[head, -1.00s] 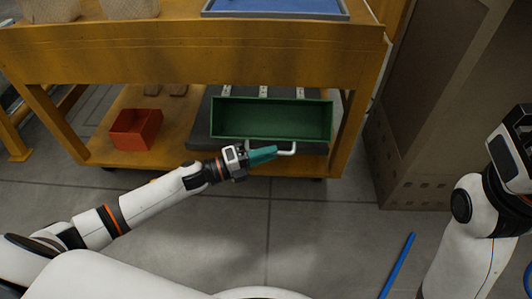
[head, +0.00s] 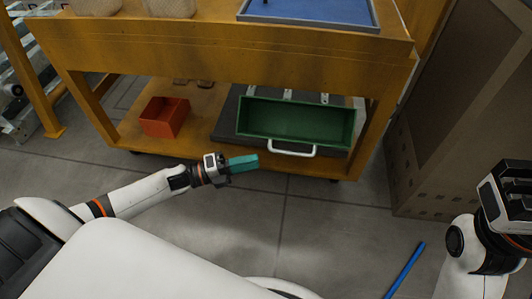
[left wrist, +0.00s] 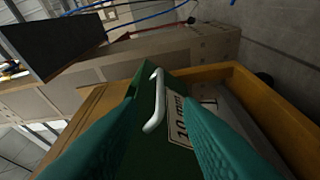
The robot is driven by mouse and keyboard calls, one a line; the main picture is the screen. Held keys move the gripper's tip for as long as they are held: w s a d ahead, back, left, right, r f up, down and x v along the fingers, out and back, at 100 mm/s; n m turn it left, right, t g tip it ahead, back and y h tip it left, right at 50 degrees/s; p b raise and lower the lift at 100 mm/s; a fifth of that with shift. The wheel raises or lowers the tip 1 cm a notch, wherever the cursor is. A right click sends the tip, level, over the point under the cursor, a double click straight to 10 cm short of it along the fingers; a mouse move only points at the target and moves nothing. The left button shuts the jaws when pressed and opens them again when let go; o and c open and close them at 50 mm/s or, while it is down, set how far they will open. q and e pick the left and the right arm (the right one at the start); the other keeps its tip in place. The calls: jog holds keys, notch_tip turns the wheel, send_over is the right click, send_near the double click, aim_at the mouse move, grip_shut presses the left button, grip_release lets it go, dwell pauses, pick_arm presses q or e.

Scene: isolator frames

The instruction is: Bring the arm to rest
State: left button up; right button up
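My left gripper (head: 257,161) has teal fingers and hangs in front of the cart, to the left of and below the white handle (head: 292,152) of the green drawer (head: 297,123). It is apart from the handle. In the left wrist view the two fingers of the left gripper (left wrist: 160,105) stand apart with nothing held between them. Beyond them are the white handle (left wrist: 155,100) and a labelled green front (left wrist: 145,82). My right arm shows at the right edge of the head view, but its gripper fingers are not seen.
The orange cart (head: 240,57) carries a blue-lined tray (head: 310,12) on top. A red bin (head: 165,117) stands on its lower shelf. A brown cabinet (head: 455,120) stands at the right. A blue rod (head: 405,270) shows over the floor. The grey floor before the cart is mostly clear.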

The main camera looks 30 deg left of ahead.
pick_arm(q)
jog(key=shift+s+a, duration=0.4)
jog(key=shift+a, duration=0.1)
